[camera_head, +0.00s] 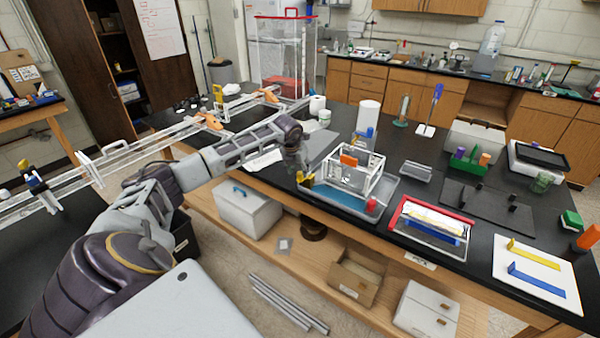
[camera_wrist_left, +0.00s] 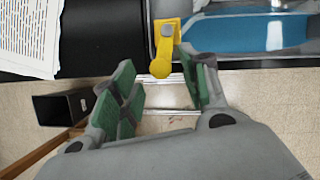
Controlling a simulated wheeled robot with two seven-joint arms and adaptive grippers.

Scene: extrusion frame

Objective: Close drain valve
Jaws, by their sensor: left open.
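The drain valve is a yellow lever (camera_wrist_left: 165,50) with a grey pivot, at the near edge of the grey tray (camera_wrist_left: 222,28) in the left wrist view. Its handle points toward my gripper, with the rounded end just at the opening between the fingers. In the head view the yellow valve (camera_head: 304,179) shows small at the tray's left front corner. My left gripper (camera_wrist_left: 163,82) is open and empty, its green-padded fingers on either side of the handle's line. In the head view my left gripper (camera_head: 298,163) is by that corner, partly hidden by its own wrist. My right gripper is not seen.
The tray holds blue liquid and a white frame (camera_head: 355,172) with an orange piece. A red knob (camera_head: 371,205) is at its right front. A paper sheet (camera_wrist_left: 28,35) lies left of the valve. A red-rimmed tray (camera_head: 432,228) stands to the right.

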